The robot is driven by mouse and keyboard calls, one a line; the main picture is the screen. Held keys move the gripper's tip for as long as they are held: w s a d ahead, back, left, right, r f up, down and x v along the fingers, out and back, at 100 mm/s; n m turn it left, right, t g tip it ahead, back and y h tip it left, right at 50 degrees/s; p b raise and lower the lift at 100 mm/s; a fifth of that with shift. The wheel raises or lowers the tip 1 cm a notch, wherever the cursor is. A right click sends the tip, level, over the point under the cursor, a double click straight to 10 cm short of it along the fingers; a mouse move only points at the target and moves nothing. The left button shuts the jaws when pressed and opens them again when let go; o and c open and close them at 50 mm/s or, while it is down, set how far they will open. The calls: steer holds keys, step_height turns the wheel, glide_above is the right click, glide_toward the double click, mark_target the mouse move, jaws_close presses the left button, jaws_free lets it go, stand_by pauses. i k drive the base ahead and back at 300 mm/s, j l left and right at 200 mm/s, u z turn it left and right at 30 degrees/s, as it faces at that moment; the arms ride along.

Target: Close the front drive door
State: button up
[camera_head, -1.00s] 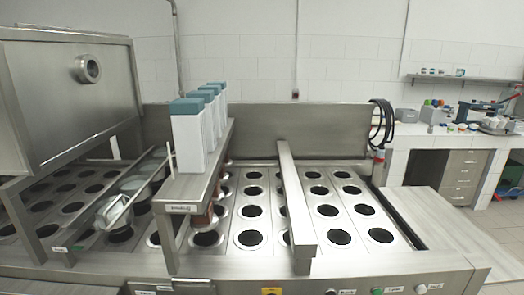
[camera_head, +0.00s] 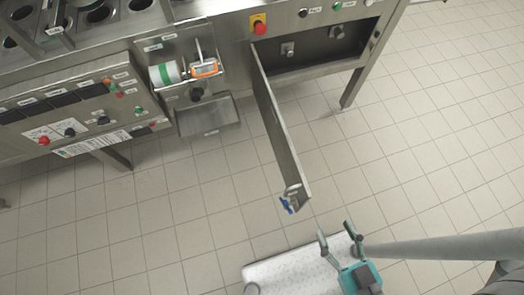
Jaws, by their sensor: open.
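The front drive door (camera_head: 277,128) is a long grey metal panel below the machine's front edge. It stands open, swung out towards me, with its hinged end beside the emergency stop. A latch with a blue handle (camera_head: 289,201) is on its free end. The open drive compartment (camera_head: 318,50) shows to the right of the door. My gripper (camera_head: 337,233) is open and empty. It is below and to the right of the door's free end, apart from it.
A red emergency stop on a yellow plate (camera_head: 259,26) sits above the door's hinged end. A control panel (camera_head: 75,118) and a small shelf with a green-white roll (camera_head: 165,73) are to the left. A machine leg (camera_head: 357,88) stands at right. The tiled floor around the door is clear.

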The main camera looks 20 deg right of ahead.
mark_target(294, 178)
steer(key=k+j+u, duration=0.15)
steer(key=j, duration=0.3)
steer(key=j+u, duration=0.15)
steer(key=j, duration=0.25)
steer(key=k+j+u, duration=0.15)
steer(key=j, duration=0.35)
